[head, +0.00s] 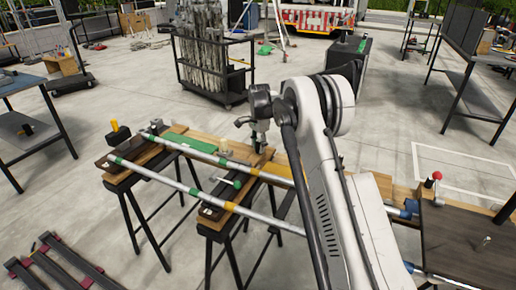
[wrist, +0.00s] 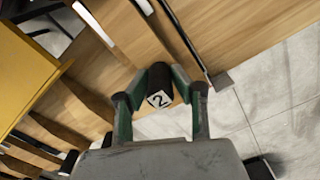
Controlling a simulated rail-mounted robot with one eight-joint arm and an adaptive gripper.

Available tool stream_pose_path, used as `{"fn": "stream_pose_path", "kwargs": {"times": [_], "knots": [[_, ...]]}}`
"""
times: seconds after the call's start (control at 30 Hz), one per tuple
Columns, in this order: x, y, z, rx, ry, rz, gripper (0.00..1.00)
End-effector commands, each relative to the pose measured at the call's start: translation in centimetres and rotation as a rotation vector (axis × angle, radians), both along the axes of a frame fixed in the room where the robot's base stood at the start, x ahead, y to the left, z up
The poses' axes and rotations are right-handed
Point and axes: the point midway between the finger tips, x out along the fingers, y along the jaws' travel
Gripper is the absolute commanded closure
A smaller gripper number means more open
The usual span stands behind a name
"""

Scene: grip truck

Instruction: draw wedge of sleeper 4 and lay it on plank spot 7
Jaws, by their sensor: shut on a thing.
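My gripper (head: 259,142) is low over the far end of a dark sleeper (head: 236,194) on the trestles, partly hidden by my arm. In the wrist view, its two green-sided fingers (wrist: 161,108) are shut on a small dark block (wrist: 160,76), which I take to be a wedge. A white tag marked "2" (wrist: 159,100) shows between the fingers; I cannot tell whether it is on the block or behind it. A pale wooden plank (wrist: 245,25) lies beneath. I cannot read any sleeper 4 or plank spot 7 mark.
Two pale tubes with green bands (head: 165,180) run across the sleepers. A dark-topped table with a red-knobbed lever (head: 437,177) stands at the right. A loaded rack cart (head: 212,65) stands behind.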

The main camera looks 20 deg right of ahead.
Motion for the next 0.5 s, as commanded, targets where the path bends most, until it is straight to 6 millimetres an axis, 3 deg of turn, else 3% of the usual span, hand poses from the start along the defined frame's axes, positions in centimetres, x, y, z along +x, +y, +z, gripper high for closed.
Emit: {"fn": "stream_pose_path", "kwargs": {"times": [0.5], "knots": [[1.4, -1.3, 0.0, -0.001, -0.001, -0.001, 0.97]]}}
